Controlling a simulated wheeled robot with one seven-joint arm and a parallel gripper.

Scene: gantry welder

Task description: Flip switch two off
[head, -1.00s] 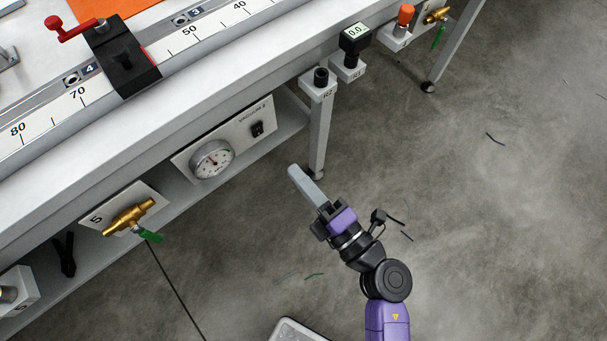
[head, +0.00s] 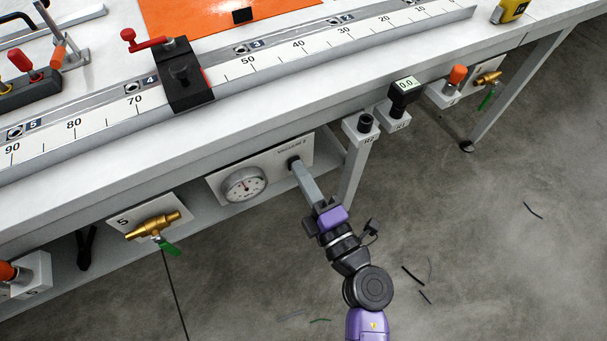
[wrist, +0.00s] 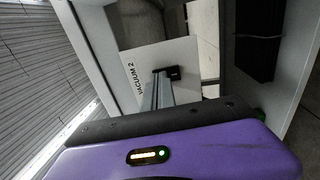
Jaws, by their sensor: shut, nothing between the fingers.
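The vacuum 2 panel (head: 217,183) is a pale plate under the table edge, with a round gauge (head: 244,184) on its left. At its right is a black rocker switch (head: 293,160), mostly hidden behind my fingertips. My gripper (head: 298,170) is shut and empty, its long grey fingers reaching up to the switch. In the wrist view, the panel (wrist: 190,57) carries the label VACUUM 2, and the black switch (wrist: 174,72) shows just past the tips of my gripper (wrist: 161,76). I cannot tell whether the tips touch it or which way the rocker is tilted.
A brass valve (head: 153,226) with a green handle is on panel 5 to the left. Black knob R2 (head: 366,123) and the R1 box with a display (head: 404,92) stick out at the upper right. A table leg (head: 353,172) stands just right of the panel.

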